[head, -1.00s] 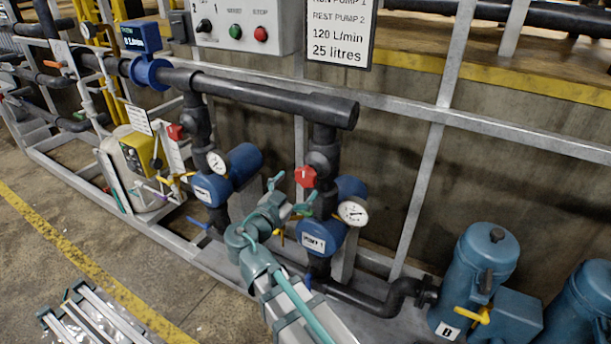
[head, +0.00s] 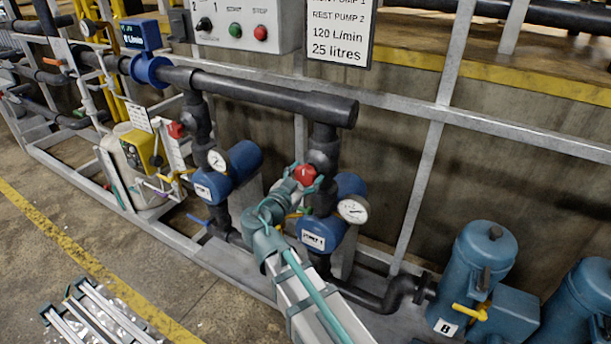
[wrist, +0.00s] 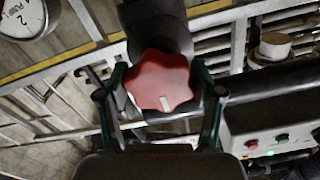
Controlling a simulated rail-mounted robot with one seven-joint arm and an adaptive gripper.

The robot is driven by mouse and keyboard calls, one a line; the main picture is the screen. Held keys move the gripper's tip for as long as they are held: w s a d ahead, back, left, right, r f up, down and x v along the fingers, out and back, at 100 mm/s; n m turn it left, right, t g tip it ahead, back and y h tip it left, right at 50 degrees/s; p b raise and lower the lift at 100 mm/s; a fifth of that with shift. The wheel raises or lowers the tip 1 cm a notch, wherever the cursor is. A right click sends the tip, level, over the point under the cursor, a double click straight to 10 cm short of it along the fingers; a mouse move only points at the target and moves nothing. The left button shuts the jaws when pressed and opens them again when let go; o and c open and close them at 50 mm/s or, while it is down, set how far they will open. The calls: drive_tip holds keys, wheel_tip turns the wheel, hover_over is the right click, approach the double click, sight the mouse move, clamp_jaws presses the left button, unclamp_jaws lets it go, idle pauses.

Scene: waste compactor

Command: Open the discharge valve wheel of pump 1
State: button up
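The red lobed valve wheel (head: 305,174) sits on the black vertical pipe above the blue pump labelled PUMP 1 (head: 313,240). In the wrist view the wheel (wrist: 160,80) faces me, with a white mark near its lower rim. My gripper (head: 304,180) is at the wheel, coming from below and in front. Its two green fingers (wrist: 159,70) stand on the left and right sides of the wheel, very close to the rim. They look open around it; I cannot tell whether they touch. The palm hides nothing of the wheel's face.
A second red wheel (head: 175,130) is on the left pump's pipe. Gauges (head: 353,209) and (head: 217,160) are beside the pumps. A control box (head: 245,22) and a sign (head: 338,35) hang above the thick black pipe (head: 270,92). Blue tanks (head: 475,275) stand at right.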

drive_tip(key=shift+c, duration=1.3)
